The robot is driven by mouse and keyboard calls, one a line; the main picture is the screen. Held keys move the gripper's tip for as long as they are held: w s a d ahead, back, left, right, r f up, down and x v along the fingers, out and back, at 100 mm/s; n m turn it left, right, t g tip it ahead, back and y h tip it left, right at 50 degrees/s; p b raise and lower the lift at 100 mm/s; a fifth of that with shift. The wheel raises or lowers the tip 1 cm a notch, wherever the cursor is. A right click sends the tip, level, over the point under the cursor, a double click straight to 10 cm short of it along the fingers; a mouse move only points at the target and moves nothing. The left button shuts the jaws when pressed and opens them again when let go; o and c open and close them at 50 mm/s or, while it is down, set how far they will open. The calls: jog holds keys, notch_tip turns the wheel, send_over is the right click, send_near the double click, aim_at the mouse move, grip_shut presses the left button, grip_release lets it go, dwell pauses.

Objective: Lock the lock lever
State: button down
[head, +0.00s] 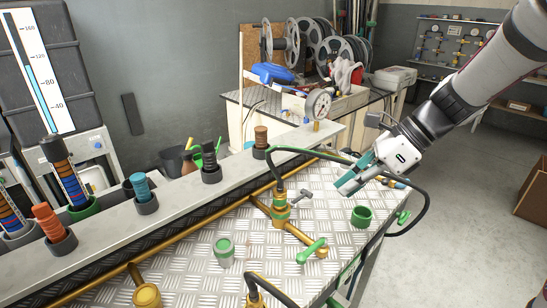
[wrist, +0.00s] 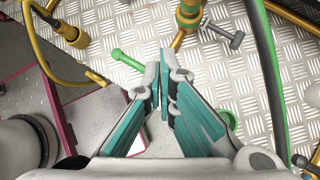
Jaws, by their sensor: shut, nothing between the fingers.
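A green lever (head: 311,251) lies over the metal plate near the front, at a brass pipe end. It also shows in the wrist view (wrist: 127,60), left of my fingertips. A small grey T-shaped handle (head: 301,197) sticks out beside the green and brass fitting (head: 280,208); in the wrist view the handle (wrist: 226,35) is above and right of my fingertips. I cannot tell which of the two is the lock lever. My gripper (head: 346,189) is shut and empty above the right part of the plate, apart from both. Its teal fingers meet in the wrist view (wrist: 165,62).
A black hose (head: 424,212) loops from the fitting past my gripper. A green cup (head: 362,215) stands on the plate below my gripper, and a green-topped grey cylinder (head: 224,251) stands to the left. A gauge (head: 318,103) rises at the back rail.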

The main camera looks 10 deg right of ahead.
aim_at(299, 198)
jog(key=w+d+f+m+b, duration=0.1)
jog(key=w+f+m, duration=0.1)
jog(key=f, duration=0.1)
jog(key=w+d+f+m+t+y+b, duration=0.1)
jog(key=w+d+f+m, duration=0.1)
jog(key=w+f+m, duration=0.1)
jog(key=w+d+f+m+y+b, duration=0.1)
jog(key=w+d+f+m, duration=0.1)
jog(key=w+f+m, duration=0.1)
jog(key=shift+w+d, duration=0.1)
jog(key=shift+w, duration=0.1)
jog(key=b+x, duration=0.1)
jog(key=x, duration=0.9)
jog(key=shift+r, duration=0.1)
